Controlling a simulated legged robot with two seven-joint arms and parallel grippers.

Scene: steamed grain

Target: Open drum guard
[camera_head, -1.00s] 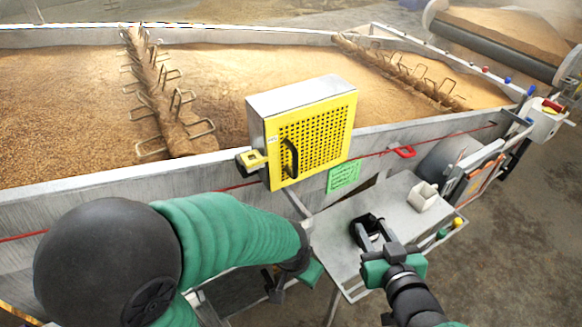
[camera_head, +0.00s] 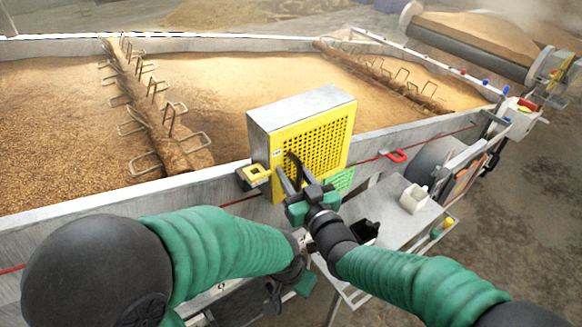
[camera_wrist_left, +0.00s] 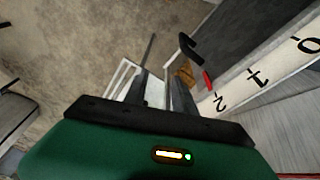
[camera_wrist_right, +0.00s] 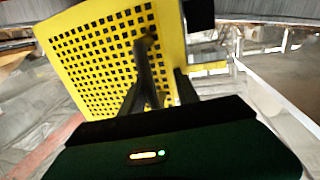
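The drum guard (camera_head: 325,143) is a yellow perforated panel on the front of a grey metal box (camera_head: 300,105) at the trough wall. It looks closed. Its black handle (camera_head: 293,163) is on the panel's left side. My right gripper (camera_head: 290,179) is at the handle with its fingers apart. In the right wrist view the fingers (camera_wrist_right: 163,88) stand before the yellow panel (camera_wrist_right: 100,48), close to the handle (camera_wrist_right: 145,62); I cannot tell whether they touch it. My left gripper (camera_head: 276,294) is low, away from the guard; the left wrist view shows its fingers (camera_wrist_left: 157,85) apart and empty.
A yellow-and-black latch-like block (camera_head: 254,174) sits left of the guard. A red handle (camera_head: 397,156) is on the wall to the right. A metal side table (camera_head: 385,205) with a white container (camera_head: 413,198) stands below. The trough (camera_head: 60,206) holds grain and spiked rollers.

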